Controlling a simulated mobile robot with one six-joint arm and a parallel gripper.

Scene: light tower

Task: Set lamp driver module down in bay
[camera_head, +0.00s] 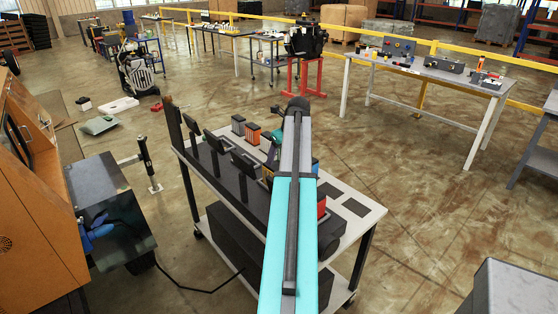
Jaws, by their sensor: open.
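Several small modules stand on a cart's white top (366,222). An orange-faced module (253,134) and a darker module (238,125) stand at its far end. A blue module (315,167) and a red module (321,208) show at the right edge of my arm. I cannot tell which one is the lamp driver module. Flat dark rectangles, perhaps bays, lie on the right of the top, one nearer (355,207) and one farther (330,190). My gripper (269,158) is partly seen over the cart beside my arm, open. Its fingertips and anything between them are unclear.
A row of black upright panels (215,160) lines the cart's left side. An orange cabinet (35,225) stands at the left and a grey box (515,290) at the lower right. A workbench (430,72) stands at the back right.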

